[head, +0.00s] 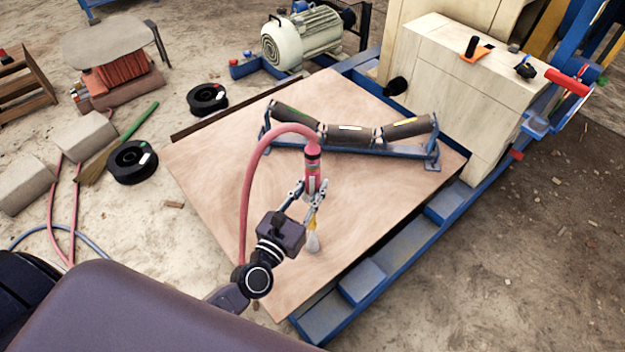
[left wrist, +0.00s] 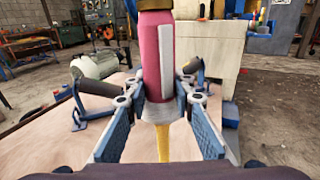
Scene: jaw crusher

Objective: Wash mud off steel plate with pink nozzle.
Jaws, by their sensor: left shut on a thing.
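The pink nozzle (head: 312,176) stands roughly upright over the wooden board, its pink hose curving up and over to the left. My left gripper (head: 311,190) is shut on the nozzle. In the left wrist view the nozzle (left wrist: 156,50) sits between the two fingers of the gripper (left wrist: 160,98), with a yellow part below them. A pale tip shows beneath in the head view. I cannot make out a muddy steel plate for sure; a grey flat slab (head: 117,40) lies on a reddish stack at top left. My right gripper is not in view.
The wooden board (head: 210,170) carries a roller frame (head: 362,150) just behind the nozzle. A cream machine housing (head: 455,95) stands right, a motor (head: 300,38) behind. Black spools (head: 132,162), grey blocks (head: 25,184) and a broom (head: 115,145) lie left. The ground at right is mostly clear.

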